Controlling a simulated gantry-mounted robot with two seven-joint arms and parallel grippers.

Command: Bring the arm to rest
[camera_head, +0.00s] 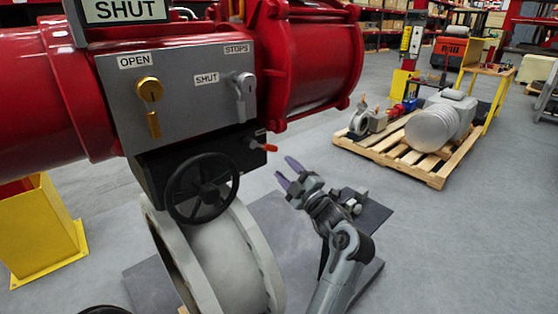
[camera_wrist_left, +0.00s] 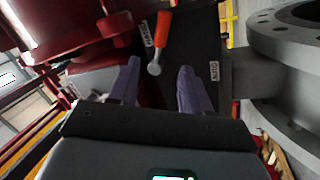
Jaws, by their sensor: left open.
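My left gripper (camera_head: 287,172) is open and empty, its two purple fingers apart, to the right of the black handwheel (camera_head: 202,188). In the left wrist view my left gripper (camera_wrist_left: 159,66) points at a small lever with an orange handle (camera_wrist_left: 163,28), which appears between and beyond the fingertips. In the head view the orange-tipped lever (camera_head: 269,148) sticks out of the dark box under the grey panel (camera_head: 180,95), up and left of the fingers. I see no contact. My right gripper is not seen.
The red actuator (camera_head: 315,60) and its SHUT sign (camera_head: 125,10) fill the upper left. A pale flanged pipe (camera_head: 225,265) stands below. A yellow stand (camera_head: 38,230) is at left. A wooden pallet (camera_head: 435,178) with machine parts is at right. Grey floor lies open between.

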